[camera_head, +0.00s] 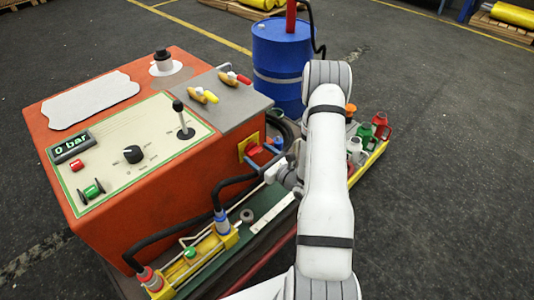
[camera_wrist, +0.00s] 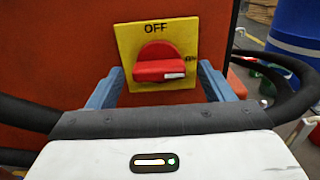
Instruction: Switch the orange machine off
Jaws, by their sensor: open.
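The orange machine (camera_head: 120,235) stands at the left in the head view. Its red rotary switch (camera_wrist: 158,64) sits on a yellow plate (camera_wrist: 128,40) on the machine's side. The plate reads OFF at the top, with a partly hidden label at the right. The knob's white mark points right, toward that label. The switch also shows in the head view (camera_head: 254,154), partly covered by my gripper. My gripper (camera_wrist: 161,70) is open, with one blue finger on each side of the knob and gaps to both. Whether the fingertips reach past the knob's front face is unclear.
The machine's top has a display (camera_head: 71,146) reading 0 bar, a black dial (camera_head: 133,154) and a lever (camera_head: 184,130). Black hoses run close below and beside the switch. A blue drum (camera_head: 280,65) and several small cans (camera_head: 366,137) stand beyond my arm. Floor at the right is clear.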

